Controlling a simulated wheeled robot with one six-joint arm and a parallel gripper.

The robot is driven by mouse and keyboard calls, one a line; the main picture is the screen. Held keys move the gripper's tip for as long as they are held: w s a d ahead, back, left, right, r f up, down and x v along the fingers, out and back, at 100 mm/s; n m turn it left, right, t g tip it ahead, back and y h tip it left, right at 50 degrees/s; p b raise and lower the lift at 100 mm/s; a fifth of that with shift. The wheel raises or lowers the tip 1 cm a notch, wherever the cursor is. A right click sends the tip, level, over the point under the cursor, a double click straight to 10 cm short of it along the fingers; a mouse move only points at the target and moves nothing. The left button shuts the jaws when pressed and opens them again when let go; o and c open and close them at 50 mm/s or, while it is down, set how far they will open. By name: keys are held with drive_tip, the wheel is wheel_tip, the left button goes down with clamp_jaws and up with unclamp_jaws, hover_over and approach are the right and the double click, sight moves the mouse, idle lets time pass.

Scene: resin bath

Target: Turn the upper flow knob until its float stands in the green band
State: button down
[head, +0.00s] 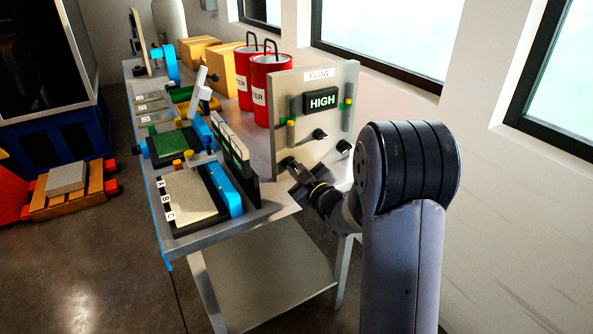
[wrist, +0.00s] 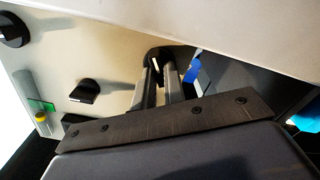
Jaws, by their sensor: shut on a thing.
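The flow panel (head: 305,82) stands upright on the bench, with a display reading HIGH (head: 323,101). Its left float tube has a green band (head: 282,106) and a yellow float (head: 291,123), which looks lower than the band. The right tube has a green band (head: 348,102) and a yellow float (head: 341,105). My gripper (head: 295,170) is at the panel's lower left. In the wrist view its fingers (wrist: 160,84) are shut on a black knob (wrist: 156,53) with a white mark. I cannot tell whether this is the upper knob.
Other black knobs (head: 320,134) sit up and right of my gripper; one is close beside the fingers in the wrist view (wrist: 84,91). Red canisters (head: 271,85) stand behind the panel. A black rack (head: 238,160) stands to the left. Bare bench lies between.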

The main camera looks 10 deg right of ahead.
drive_tip(key=shift+m+b, duration=0.35)
drive_tip(key=shift+m, duration=0.75)
drive_tip(key=c, duration=1.5)
unclamp_jaws()
drive_tip(key=v, duration=1)
drive_tip(key=shift+s+d, duration=0.15)
drive_tip(key=shift+s, duration=0.25)
drive_tip(key=shift+w, duration=0.15)
